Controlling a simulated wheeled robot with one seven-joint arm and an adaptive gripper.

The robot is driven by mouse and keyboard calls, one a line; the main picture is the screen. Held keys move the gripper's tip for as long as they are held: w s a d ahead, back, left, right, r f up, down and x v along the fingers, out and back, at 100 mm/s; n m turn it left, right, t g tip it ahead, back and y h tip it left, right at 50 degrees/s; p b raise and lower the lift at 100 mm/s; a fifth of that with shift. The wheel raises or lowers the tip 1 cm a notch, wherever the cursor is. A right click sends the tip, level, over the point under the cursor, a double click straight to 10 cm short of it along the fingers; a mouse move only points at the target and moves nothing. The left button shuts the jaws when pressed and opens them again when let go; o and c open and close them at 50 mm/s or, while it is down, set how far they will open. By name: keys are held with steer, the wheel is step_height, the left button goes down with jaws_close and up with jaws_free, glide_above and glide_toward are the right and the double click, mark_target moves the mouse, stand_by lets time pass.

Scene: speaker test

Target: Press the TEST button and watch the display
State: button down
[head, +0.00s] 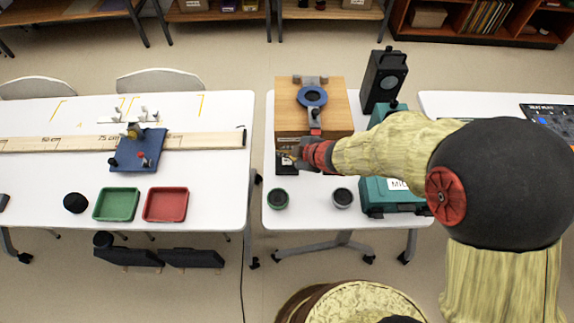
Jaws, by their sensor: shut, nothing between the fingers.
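My gripper (294,157) reaches in from the right over the front of a wooden box (340,112) on the middle table. It is shut and empty. A small dark device (286,169) lies at the box's front left corner, just below and partly behind my gripper. I cannot tell whether the fingertips touch it. No TEST label, button or lit display can be made out at this size; my gripper and wrist cover part of this area. A blue ring (312,96) in a clamp sits on top of the box.
A black speaker (384,78) stands behind right of the box. A teal case (378,196) lies under my arm. Two dark round pieces, one green-rimmed (278,199) and one grey-rimmed (343,198), are near the front edge. The left table holds green (117,219) and red (166,220) trays.

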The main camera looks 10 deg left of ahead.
mark_target(278, 157)
steer(key=shift+f+b, duration=0.45)
steer(key=shift+f, duration=0.5)
stand_by(0.7)
steer(key=shift+f, duration=0.4)
steer(key=shift+f+b, duration=0.45)
steer(key=shift+b, duration=0.05)
stand_by(0.6)
stand_by(0.4)
steer(key=shift+r+p, duration=0.9)
steer(key=shift+p, duration=0.05)
step_height(278, 157, up, 5)
steer(key=p, duration=0.5)
